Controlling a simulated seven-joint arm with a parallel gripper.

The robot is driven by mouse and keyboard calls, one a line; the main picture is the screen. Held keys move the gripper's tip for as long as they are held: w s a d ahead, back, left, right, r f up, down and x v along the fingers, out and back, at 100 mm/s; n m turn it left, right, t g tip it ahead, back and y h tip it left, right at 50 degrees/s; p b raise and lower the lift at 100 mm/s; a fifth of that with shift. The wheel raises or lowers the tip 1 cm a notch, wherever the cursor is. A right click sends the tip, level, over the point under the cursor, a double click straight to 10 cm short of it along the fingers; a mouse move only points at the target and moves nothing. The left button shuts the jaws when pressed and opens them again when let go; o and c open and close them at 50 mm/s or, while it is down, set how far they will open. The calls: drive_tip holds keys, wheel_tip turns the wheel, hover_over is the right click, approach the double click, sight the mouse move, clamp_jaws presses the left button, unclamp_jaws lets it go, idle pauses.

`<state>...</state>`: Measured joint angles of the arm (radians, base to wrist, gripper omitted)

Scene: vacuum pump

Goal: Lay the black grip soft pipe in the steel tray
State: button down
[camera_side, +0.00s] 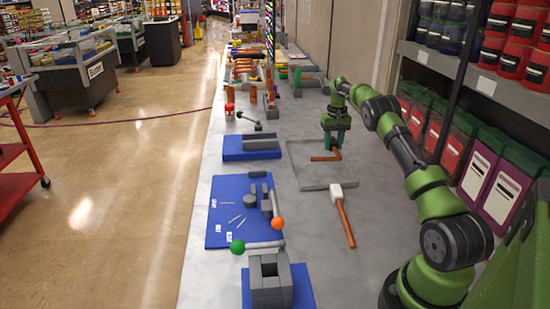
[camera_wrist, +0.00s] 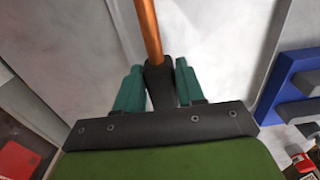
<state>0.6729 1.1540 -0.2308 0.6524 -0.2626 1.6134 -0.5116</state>
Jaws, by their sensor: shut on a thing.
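The soft pipe shows as an orange-brown length (camera_side: 326,157) in the side view, within the outline of the steel tray (camera_side: 293,165). In the wrist view its orange shaft (camera_wrist: 150,30) runs up the picture and its black grip (camera_wrist: 159,88) sits between my two teal fingers. My gripper (camera_side: 337,143) points down over the tray and is shut on the black grip (camera_wrist: 160,92). I cannot tell whether the pipe touches the tray floor. The tray is shallow and grey, and its rim also shows in the wrist view (camera_wrist: 272,60). The fingers hide part of the grip.
A white-headed mallet (camera_side: 343,213) with an orange handle lies just in front of the tray. Left of it are a blue board with parts (camera_side: 226,213), a blue block fixture (camera_side: 235,152) and a grey vise (camera_side: 268,272). Shelves with bins stand at the right.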

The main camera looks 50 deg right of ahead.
sight(332, 151)
drive_tip(key=shift+w+d, duration=0.1)
drive_tip(key=shift+w, duration=0.05)
drive_tip(key=shift+f, duration=1.75)
drive_tip(key=c, duration=1)
unclamp_jaws()
drive_tip(key=shift+f, duration=0.15)
drive_tip(key=shift+o, duration=0.2)
